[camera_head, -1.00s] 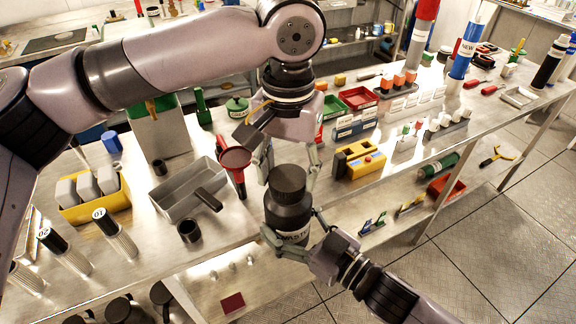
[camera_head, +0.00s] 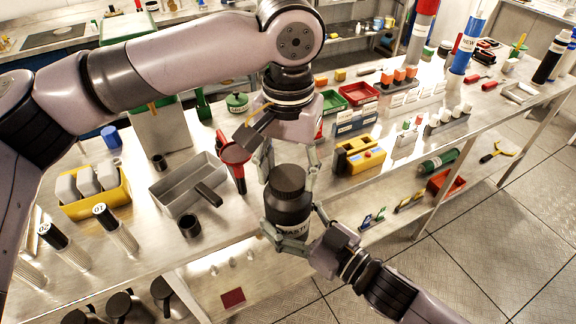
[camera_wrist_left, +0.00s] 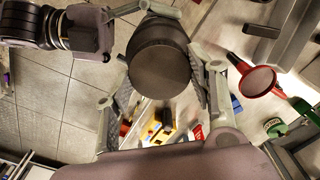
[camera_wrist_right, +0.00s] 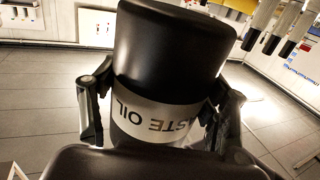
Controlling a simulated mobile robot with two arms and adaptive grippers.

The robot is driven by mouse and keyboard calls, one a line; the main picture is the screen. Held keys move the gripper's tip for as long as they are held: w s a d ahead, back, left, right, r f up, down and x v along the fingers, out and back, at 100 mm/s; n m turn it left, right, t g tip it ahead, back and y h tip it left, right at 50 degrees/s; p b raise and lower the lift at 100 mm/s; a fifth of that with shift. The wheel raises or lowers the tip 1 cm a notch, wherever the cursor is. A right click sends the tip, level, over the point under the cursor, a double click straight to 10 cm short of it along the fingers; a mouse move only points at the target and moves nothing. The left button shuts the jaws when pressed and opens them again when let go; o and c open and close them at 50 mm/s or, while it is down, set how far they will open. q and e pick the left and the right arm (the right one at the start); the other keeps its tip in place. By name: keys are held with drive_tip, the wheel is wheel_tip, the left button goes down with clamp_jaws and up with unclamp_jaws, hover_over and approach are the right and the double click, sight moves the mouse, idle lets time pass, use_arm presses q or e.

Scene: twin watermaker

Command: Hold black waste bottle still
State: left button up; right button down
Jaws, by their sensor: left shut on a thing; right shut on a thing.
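The black waste bottle (camera_head: 288,212) is upright at the front edge of the bench, with a wide dark cap (camera_head: 287,178) and a white label. My left gripper (camera_head: 288,163) comes from above, its fingers shut on the cap; the left wrist view shows the cap (camera_wrist_left: 159,60) between them. My right gripper (camera_head: 298,232) is shut around the lower body from the front right. In the right wrist view the bottle (camera_wrist_right: 165,50) fills the middle, its "WASTE OIL" label (camera_wrist_right: 155,120) upside down between the fingers. The bottle's underside is hidden.
A red funnel (camera_head: 236,153) stands close left of my left gripper. A grey tray (camera_head: 172,197) and a small black cup (camera_head: 189,226) are on the bench to the left. A yellow device (camera_head: 360,157) is to the right. Open floor lies at front right.

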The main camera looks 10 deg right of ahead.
use_arm(q)
drive_tip(key=m, duration=2.3)
drive_tip(key=shift+w+a, duration=0.1)
drive_tip(key=m, duration=1)
drive_tip(key=shift+m, duration=0.3)
drive_tip(key=m, duration=0.6)
drive_tip(key=shift+f, duration=0.1)
drive_tip(key=m, duration=0.5)
drive_tip(key=shift+m, duration=0.3)
